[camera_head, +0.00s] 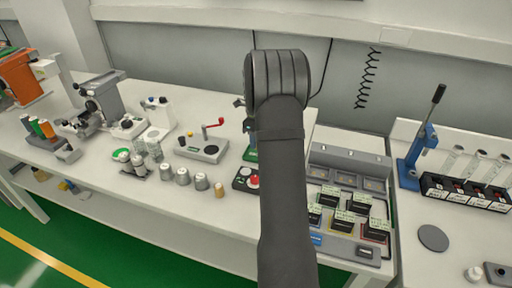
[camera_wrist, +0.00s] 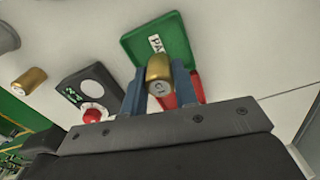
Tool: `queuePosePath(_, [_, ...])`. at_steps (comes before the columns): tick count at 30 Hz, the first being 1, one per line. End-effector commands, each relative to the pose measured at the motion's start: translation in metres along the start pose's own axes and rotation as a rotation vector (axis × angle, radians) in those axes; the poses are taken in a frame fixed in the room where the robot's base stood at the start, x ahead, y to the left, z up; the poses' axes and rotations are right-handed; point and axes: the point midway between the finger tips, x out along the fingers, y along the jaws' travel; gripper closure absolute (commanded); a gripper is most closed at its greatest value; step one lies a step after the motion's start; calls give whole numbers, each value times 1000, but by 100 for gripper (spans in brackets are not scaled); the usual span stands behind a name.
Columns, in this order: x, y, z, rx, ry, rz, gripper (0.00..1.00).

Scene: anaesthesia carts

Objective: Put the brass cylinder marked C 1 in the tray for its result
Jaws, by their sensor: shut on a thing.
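My gripper (camera_wrist: 161,84) has two blue fingers and is shut on a brass cylinder (camera_wrist: 159,72) whose end face reads C1. In the wrist view the cylinder overlaps the near part of a green tray (camera_wrist: 176,38) with letters starting "PA"; I cannot tell its height above it. A red thing (camera_wrist: 191,92), perhaps another tray, shows partly behind the right finger. In the head view my arm hides the held cylinder and most of the gripper; part of the green tray (camera_head: 250,154) shows left of the arm.
A second brass cylinder (camera_wrist: 29,81) stands apart on the bench, also in the head view (camera_head: 219,190). A dark device (camera_wrist: 88,88) with a green display and red button is nearby. Metal cylinders (camera_head: 182,176) and a grey box with a red crank (camera_head: 203,147) stand left.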

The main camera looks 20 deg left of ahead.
Motion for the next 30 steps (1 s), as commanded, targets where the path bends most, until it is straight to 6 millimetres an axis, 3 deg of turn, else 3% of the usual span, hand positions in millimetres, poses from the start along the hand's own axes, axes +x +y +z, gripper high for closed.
queuePosePath(7, [34,0,-1,0,1,2,100])
queuePosePath(19, [40,0,-1,0,0,1,100])
queuePosePath(20, [40,0,-1,0,0,0,70])
queuePosePath(22, [40,0,-1,0,0,0,56])
queuePosePath(23, [40,0,-1,0,0,0,52])
queuePosePath(30, [40,0,-1,0,0,0,52])
